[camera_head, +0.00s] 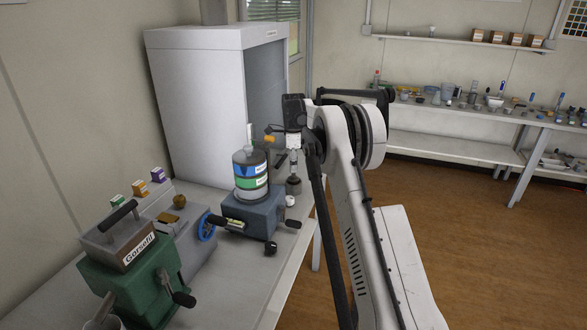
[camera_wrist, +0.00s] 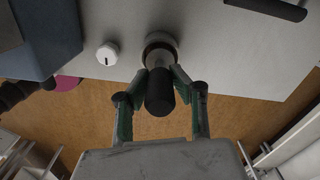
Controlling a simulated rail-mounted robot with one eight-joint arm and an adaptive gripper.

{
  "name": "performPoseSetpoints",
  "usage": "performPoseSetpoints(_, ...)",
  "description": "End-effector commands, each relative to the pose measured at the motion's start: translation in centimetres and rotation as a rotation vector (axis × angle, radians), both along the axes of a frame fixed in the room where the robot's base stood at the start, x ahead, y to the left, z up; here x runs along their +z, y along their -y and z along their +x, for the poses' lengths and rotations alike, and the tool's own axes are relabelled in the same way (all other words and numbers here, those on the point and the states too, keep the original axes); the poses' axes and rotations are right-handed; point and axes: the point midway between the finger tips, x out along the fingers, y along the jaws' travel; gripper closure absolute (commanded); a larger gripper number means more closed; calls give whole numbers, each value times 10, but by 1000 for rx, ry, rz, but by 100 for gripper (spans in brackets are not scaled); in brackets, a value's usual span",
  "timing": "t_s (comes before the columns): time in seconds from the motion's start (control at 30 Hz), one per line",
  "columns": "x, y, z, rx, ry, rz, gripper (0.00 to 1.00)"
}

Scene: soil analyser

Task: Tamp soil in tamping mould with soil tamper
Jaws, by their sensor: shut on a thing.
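The soil tamper (camera_wrist: 160,96), with a dark cylindrical handle, is between the two green-edged fingers of my gripper (camera_wrist: 163,78) in the wrist view. My gripper is shut on this handle. Beyond the handle is a round grey metal piece (camera_wrist: 161,38), apparently the tamping mould, on the bench near its edge. The tamper's lower end and any soil are hidden, so I cannot tell whether the tamper touches the soil.
A small white round container (camera_wrist: 107,54) stands beside the mould. A blue-grey machine with a banded cylinder (camera_head: 250,175) is to the left. A tall white cabinet (camera_head: 205,95) stands behind. A green Gorsuill machine (camera_head: 130,265) is at the front left.

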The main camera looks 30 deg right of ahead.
Motion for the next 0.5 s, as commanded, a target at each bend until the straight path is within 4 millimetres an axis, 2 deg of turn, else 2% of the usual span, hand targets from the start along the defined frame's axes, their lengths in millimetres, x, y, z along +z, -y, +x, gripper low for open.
performPoseSetpoints(0.13, 8, 0, 0, 0, 0, 0, 100)
performPoseSetpoints(0.5, 8, 0, 0, 0, 0, 0, 100)
